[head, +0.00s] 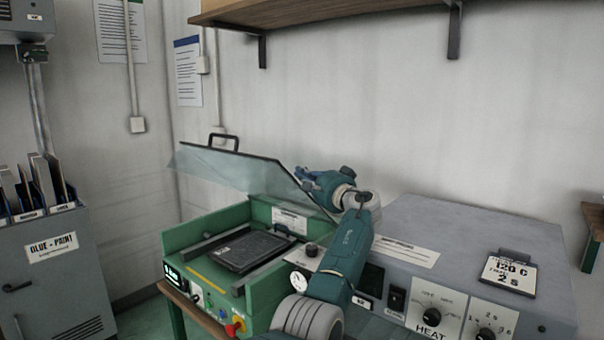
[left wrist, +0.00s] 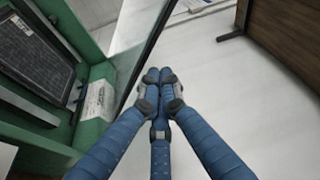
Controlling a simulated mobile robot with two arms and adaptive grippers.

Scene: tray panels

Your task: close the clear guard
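The clear guard (head: 235,172) is a see-through panel with a dark edge, raised and tilted open over the green machine (head: 170,240). Its black handle (head: 223,137) is at the upper left end, away from my gripper. My left gripper (head: 303,178) is beside the guard's right edge, fingers pointing left. In the left wrist view the left gripper (left wrist: 158,76) has its blue fingers drawn together with nothing between them. The guard (left wrist: 135,62) shows there just left of the fingertips; I cannot tell if they touch. My right gripper is not in view.
A dark textured panel (head: 252,250) lies in the green machine's bed. A grey heat unit (head: 465,255) with knobs stands to the right. A wooden shelf (head: 330,14) is on the wall above. A grey cabinet (head: 60,290) stands at left.

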